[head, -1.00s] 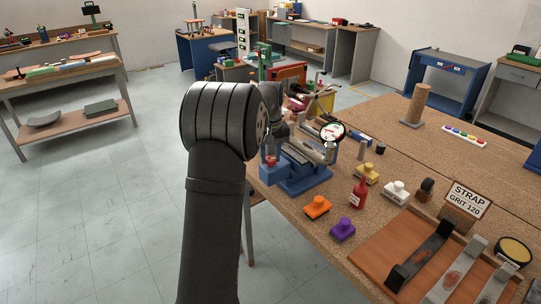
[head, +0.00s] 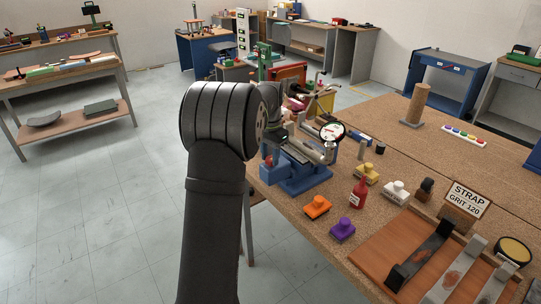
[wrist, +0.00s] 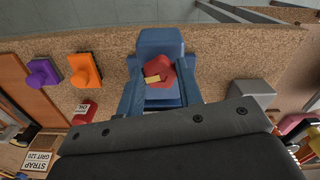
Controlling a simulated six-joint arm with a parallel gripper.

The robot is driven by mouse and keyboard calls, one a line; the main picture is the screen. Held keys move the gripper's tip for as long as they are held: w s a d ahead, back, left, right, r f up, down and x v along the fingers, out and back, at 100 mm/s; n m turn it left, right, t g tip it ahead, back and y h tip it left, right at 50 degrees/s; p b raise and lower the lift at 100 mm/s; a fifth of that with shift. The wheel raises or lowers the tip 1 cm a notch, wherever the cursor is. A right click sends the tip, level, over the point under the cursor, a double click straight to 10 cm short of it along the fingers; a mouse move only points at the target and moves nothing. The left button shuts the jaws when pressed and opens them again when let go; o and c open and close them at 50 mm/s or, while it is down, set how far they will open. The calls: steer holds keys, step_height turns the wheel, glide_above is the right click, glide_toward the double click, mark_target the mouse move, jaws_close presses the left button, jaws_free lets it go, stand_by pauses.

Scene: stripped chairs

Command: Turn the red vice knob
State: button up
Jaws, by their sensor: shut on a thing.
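The red vice knob (wrist: 160,76) has a small yellow mark and sits over the blue vice (wrist: 160,42) in the wrist view. My gripper (wrist: 162,70) has a finger on each side of the knob and is shut on it. The dark gripper housing covers the lower part of that view and hides the rest of the vice. In the head view the blue vice (head: 305,181) stands at the near left edge of the bench. A little of the red knob (head: 268,161) shows there beside my arm, which hides much of my gripper.
A round dial gauge (head: 332,131) stands close behind the vice. An orange block (head: 317,207), a purple block (head: 342,229) and a red bottle (head: 359,192) stand in front and to the right. A wooden strap board (head: 400,243) lies at the near right. Open floor lies left of the bench.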

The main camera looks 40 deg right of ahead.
mark_target(269, 159)
steer(key=shift+w+a+f+m, duration=0.1)
steer(key=shift+m, duration=0.9)
steer(key=shift+w+a+m, duration=0.1)
steer(key=shift+m, duration=0.9)
steer(key=shift+s, duration=0.1)
steer(key=o, duration=1)
steer(key=shift+d, duration=0.1)
step_height(269, 159, up, 18)
steer(key=shift+f, duration=0.2)
steer(key=shift+f, duration=0.15)
step_height(269, 159, down, 17)
steer(key=shift+f, duration=0.1)
